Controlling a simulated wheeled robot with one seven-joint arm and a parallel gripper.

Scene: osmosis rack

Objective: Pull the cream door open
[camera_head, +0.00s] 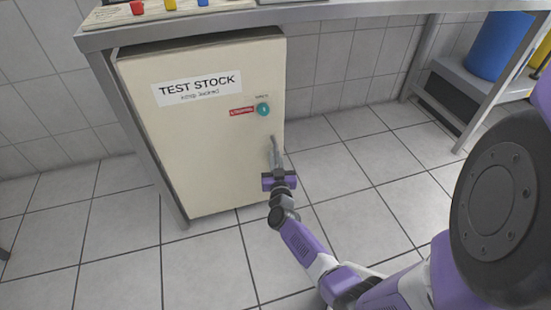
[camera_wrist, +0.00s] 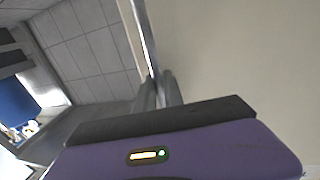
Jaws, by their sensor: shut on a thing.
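The cream door (camera_head: 205,135) is the front of a cabinet under a metal bench, with a "TEST STOCK" label near its top. It looks closed or nearly so; I cannot tell if there is a slight gap. A grey upright bar handle (camera_head: 273,148) sits near its right edge, below a teal round knob. My gripper (camera_head: 276,170) is at the handle's lower part, its fingers shut on it. In the wrist view, the handle (camera_wrist: 144,35) runs up from between my fingers (camera_wrist: 158,88), and the cream door (camera_wrist: 240,60) fills the right side.
The metal bench (camera_head: 330,14) spans above the cabinet, its leg (camera_head: 145,150) along the door's left side. A low shelf (camera_head: 470,85) with a blue container (camera_head: 498,45) stands at the right. The tiled floor (camera_head: 120,255) before the door is clear apart from my arm.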

